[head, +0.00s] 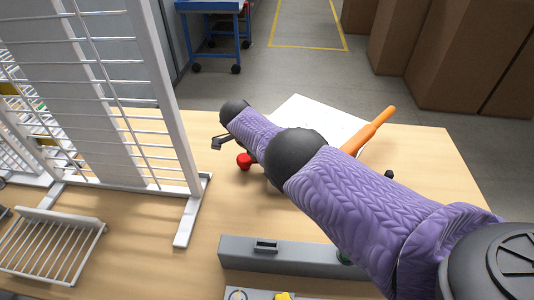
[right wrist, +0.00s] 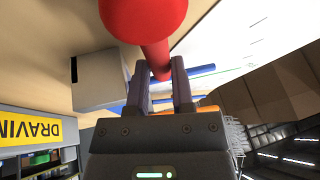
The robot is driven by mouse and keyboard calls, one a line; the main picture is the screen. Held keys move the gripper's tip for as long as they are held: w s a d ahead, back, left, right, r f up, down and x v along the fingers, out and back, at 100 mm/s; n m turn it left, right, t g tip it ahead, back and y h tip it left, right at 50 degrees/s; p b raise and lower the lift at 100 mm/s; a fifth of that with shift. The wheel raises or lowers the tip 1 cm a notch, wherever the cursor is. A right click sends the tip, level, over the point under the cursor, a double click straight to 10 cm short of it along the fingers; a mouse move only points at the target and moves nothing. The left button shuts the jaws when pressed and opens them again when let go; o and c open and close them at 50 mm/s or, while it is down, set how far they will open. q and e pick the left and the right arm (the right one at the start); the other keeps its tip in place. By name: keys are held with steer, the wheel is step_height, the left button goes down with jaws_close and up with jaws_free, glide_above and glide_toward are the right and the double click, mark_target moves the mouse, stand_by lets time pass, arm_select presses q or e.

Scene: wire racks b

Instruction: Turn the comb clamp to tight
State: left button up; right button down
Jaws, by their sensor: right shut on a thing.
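A red ball knob (right wrist: 140,12) on a red shaft (right wrist: 157,55) fills the top of the right wrist view; I take it to be the clamp's lever. My right gripper (right wrist: 162,68) is shut on this red lever, with a dark finger on each side of the shaft. The red knob also shows in the head view (head: 244,161), just beside my purple right arm. A grey block (right wrist: 97,80) stands beside the fingers in the wrist view. My arm hides most of the clamp in the head view, and the lever's marked position cannot be read. My left gripper is not in view.
A white wire rack (head: 180,150) stands on the wooden table at left, with a small wire basket (head: 50,245) before it. A long grey bar (head: 290,257) lies at the front. A white sheet (head: 305,115) and an orange tool (head: 368,132) lie behind my arm.

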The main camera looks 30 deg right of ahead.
steer(key=shift+s, duration=0.1)
stand_by(0.5)
steer(key=shift+c, duration=2.4)
jaws_free()
